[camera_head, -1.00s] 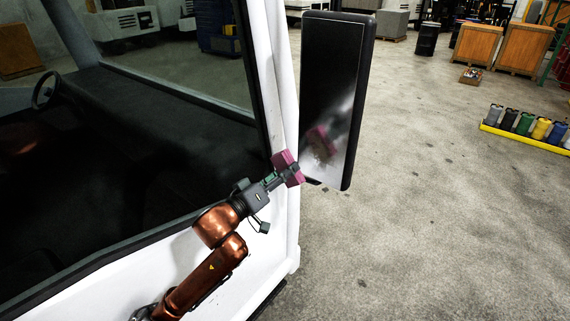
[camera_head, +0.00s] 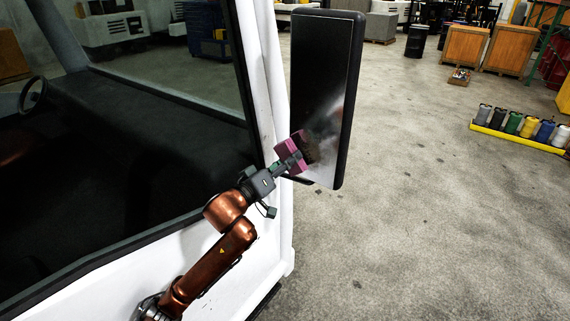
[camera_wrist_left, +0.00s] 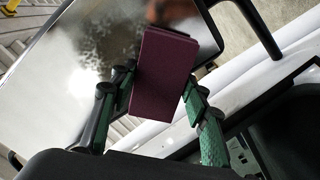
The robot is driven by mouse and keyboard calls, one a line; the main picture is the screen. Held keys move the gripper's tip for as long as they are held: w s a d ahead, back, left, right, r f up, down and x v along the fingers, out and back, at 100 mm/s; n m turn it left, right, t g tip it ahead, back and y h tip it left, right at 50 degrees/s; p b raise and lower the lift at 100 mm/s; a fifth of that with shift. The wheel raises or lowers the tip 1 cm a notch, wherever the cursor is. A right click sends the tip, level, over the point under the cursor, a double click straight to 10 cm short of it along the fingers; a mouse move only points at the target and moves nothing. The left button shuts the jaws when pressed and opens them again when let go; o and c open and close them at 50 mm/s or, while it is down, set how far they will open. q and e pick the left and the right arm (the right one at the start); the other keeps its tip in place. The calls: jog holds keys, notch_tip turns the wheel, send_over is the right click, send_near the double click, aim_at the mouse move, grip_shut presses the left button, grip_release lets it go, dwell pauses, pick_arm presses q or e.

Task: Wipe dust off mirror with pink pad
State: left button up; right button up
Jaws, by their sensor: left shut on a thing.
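The mirror (camera_head: 327,75) is a tall dark panel in a black frame beside the white vehicle. A brown dusty patch (camera_head: 312,147) shows on its lower part, right by the pad; in the left wrist view the dust patch (camera_wrist_left: 112,38) shows on the mirror face (camera_wrist_left: 60,75). My left gripper (camera_head: 287,161) is shut on the pink pad (camera_head: 292,150), which looks dark maroon in the left wrist view (camera_wrist_left: 163,80), between the green fingers. The pad is at the mirror's lower left; I cannot tell whether it touches the glass. My right gripper is not in view.
The white vehicle's pillar (camera_head: 270,75) and dark windscreen stand close on the left of the mirror. A yellow tray (camera_head: 510,137) with several coloured bottles lies on the floor at right. Wooden crates (camera_head: 465,46) stand at the back.

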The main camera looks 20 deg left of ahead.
aim_at(298, 164)
pick_arm(q)
jog(key=shift+w+d, duration=0.2)
jog(key=shift+w, duration=0.25)
dwell(0.6)
jog(key=shift+w+d+p, duration=0.2)
jog(key=shift+w+p, duration=0.1)
jog(key=shift+w, duration=0.3)
jog(key=shift+s+d, duration=0.1)
jog(key=shift+s+d+r+p, duration=0.1)
jog(key=shift+s+d+p, duration=0.15)
jog(key=shift+d, duration=0.3)
jog(key=shift+s+d+p, duration=0.2)
jog(key=shift+d, duration=0.3)
jog(key=shift+s+d+p, duration=0.15)
jog(key=shift+d+p, duration=0.05)
jog(key=shift+d, duration=0.25)
jog(key=shift+s+d+p, duration=0.2)
jog(key=shift+d+p, duration=0.05)
jog(key=shift+d, duration=0.35)
jog(key=shift+s+d+p, duration=0.15)
jog(key=shift+d+p, duration=0.05)
jog(key=shift+d, duration=0.4)
jog(key=shift+s+d, duration=0.25)
jog(key=shift+d, duration=0.45)
